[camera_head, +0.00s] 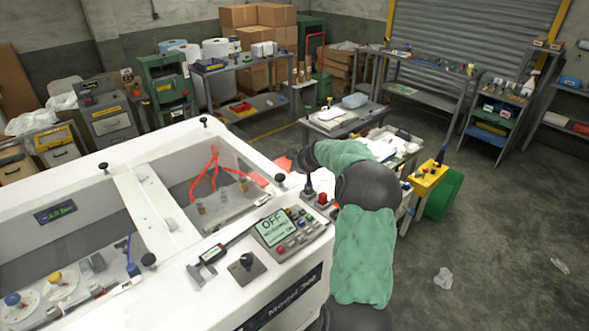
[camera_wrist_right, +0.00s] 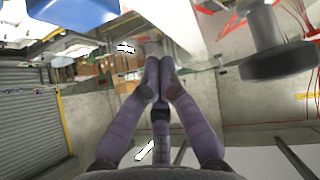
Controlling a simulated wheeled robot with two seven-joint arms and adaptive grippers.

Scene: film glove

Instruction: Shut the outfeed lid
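The white machine (camera_head: 155,290) fills the lower left of the head view. Its top has a right opening (camera_head: 215,185) with red tubing inside and a left opening (camera_head: 60,255) with reels. I cannot tell which part is the outfeed lid, or how it stands. My right arm, in a green sleeve, reaches over the machine's right end; its gripper is not clear there. In the right wrist view my right gripper (camera_wrist_right: 158,68) has its purple-covered fingers together, with nothing visible between them. A large dark knob-like part (camera_wrist_right: 275,45) is close by at upper right. My left gripper is out of view.
A control panel (camera_head: 285,235) reading OFF, a caliper (camera_head: 212,253) and several black knobs are on the machine top. The floor (camera_head: 500,240) at right is mostly open, with scraps.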

